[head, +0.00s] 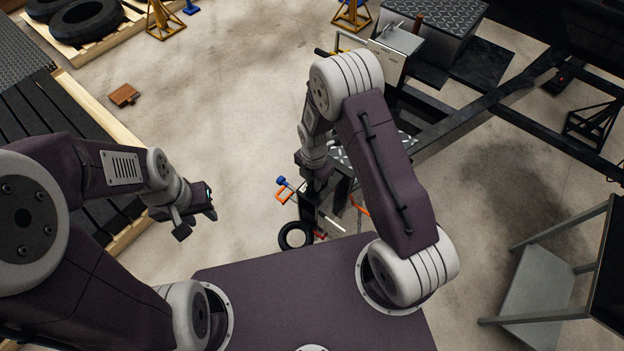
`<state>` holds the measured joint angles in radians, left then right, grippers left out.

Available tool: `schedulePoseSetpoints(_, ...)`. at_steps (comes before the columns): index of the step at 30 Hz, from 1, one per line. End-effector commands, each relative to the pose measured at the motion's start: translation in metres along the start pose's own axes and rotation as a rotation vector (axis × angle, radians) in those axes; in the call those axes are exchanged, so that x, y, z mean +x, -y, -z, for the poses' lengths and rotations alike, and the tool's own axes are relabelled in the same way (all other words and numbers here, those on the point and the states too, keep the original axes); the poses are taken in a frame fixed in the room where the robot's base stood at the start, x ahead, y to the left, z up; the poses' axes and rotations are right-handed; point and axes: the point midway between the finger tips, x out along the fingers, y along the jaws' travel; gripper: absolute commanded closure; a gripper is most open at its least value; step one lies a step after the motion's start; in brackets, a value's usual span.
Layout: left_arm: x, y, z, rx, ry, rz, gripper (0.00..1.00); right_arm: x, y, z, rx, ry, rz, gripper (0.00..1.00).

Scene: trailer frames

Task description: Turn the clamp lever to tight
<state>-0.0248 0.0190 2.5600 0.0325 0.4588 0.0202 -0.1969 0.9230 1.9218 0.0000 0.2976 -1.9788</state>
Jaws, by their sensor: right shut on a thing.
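My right gripper (318,182) is at the middle of the head view, pointing down at the front end of the dark trailer frame (425,150). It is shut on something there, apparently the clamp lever. The arm and the gripper body hide most of the lever, so its angle cannot be told. My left gripper (196,220) hangs over bare floor to the left, with its fingers apart and nothing between them. It is well away from the trailer.
A blue-topped part (282,181) and an orange piece (286,196) are just left of the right gripper. A black wheel (295,236) is below them. A grey metal table (545,285) stands at right. Pallets with tires (85,20) are at upper left.

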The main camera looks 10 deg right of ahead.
Motion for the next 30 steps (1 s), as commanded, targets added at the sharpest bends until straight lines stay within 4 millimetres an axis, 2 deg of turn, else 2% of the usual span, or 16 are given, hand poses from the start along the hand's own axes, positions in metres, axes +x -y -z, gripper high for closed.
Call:
schedulePoseSetpoints(9,-0.0003,0.0,0.0,0.0,0.0,0.0,0.64,-0.0014,0.0019,-0.0012,-0.068,0.002,-0.004,1.0)
schedulePoseSetpoints(22,-0.0003,0.0,0.0,0.0,0.0,0.0,0.64,-0.0014,0.002,-0.0013,-0.076,0.003,-0.004,1.0)
schedulePoseSetpoints(23,-0.0003,0.0,0.0,0.0,0.0,0.0,0.64,-0.0014,0.002,-0.0013,-0.076,0.003,-0.005,0.72)
schedulePoseSetpoints(24,-0.0003,0.0,0.0,0.0,0.0,0.0,0.64,-0.0013,0.0021,-0.0012,-0.076,0.003,-0.004,0.61)
schedulePoseSetpoints(25,-0.0002,0.0,0.0,0.0,0.0,0.0,0.64,-0.0012,0.0022,-0.0011,-0.075,0.002,-0.004,0.58)
schedulePoseSetpoints(30,-0.0001,0.0,0.0,0.0,0.0,0.0,0.64,-0.0007,0.0028,-0.0007,-0.074,0.001,-0.002,0.58)
